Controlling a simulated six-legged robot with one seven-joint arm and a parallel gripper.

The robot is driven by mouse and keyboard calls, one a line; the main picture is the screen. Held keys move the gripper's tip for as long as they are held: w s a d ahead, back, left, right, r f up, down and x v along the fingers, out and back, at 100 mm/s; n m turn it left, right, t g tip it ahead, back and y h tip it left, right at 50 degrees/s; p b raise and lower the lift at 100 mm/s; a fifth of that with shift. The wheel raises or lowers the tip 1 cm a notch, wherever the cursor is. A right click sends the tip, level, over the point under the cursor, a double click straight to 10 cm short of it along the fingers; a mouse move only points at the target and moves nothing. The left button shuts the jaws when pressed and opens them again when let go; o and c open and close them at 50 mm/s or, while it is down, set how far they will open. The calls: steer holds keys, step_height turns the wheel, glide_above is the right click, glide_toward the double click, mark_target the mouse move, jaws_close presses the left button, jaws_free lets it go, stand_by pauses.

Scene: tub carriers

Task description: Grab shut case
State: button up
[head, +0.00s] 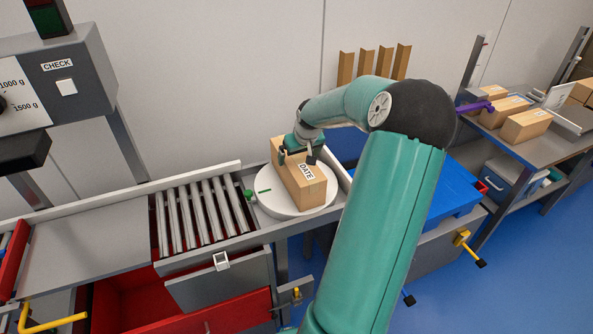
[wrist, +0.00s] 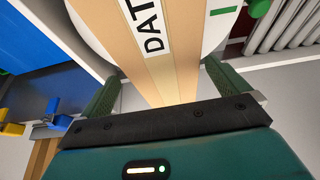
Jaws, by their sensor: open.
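A closed tan cardboard case (head: 286,177) with a white DATE label stands on a round white turntable (head: 264,214) at the end of the roller track. My gripper (head: 301,151) is over the far part of the case. In the wrist view, the case (wrist: 178,82) runs between the two green fingers of my gripper (wrist: 165,88). The fingers are open, one on each side of the case, with a visible gap at the left finger. Whether the right finger touches the case I cannot tell.
A roller track (head: 203,211) adjoins the turntable on the left. A grey CHECK machine (head: 68,75) stands at far left. An open red drawer (head: 215,312) is below. A blue surface (head: 455,190) lies right of my arm. More cases (head: 525,125) sit on a bench at right.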

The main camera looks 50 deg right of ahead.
mark_target(296, 157)
steer(key=x, duration=0.5)
steer(key=shift+w+a+r, duration=0.1)
steer(key=shift+w, duration=0.1)
steer(key=c, duration=1.8)
steer(key=shift+r, duration=0.15)
steer(key=shift+c, duration=0.7)
steer(key=shift+r, duration=0.15)
